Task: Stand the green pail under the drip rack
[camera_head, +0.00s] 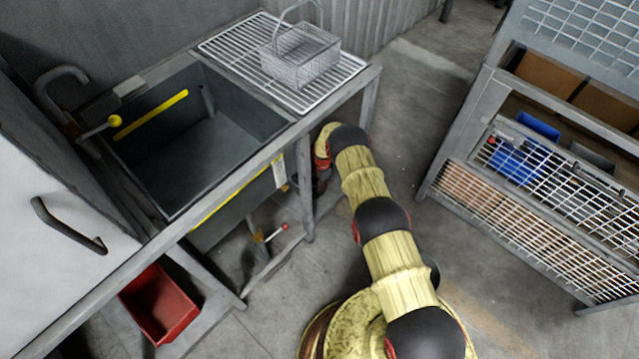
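The drip rack (345,68) is a white wire grid at the right end of the sink bench, level with the bench top. No green pail shows in this view. My arm reaches from the bottom right to the bench's right end, and its far end bends down beside the front edge below the rack. My gripper is mostly hidden there; only a small dark part (322,180) shows beneath the last joint. I cannot tell whether it is open or holds anything. The space under the rack is largely hidden by the bench and my arm.
A wire basket (300,58) with a raised handle stands on the rack. A dark sink (200,150) is left of it. A red bin (160,304) sits low at the front left. A red-knobbed lever (277,233) is under the bench. A mesh-sided cage rack (540,205) stands right, with open floor between.

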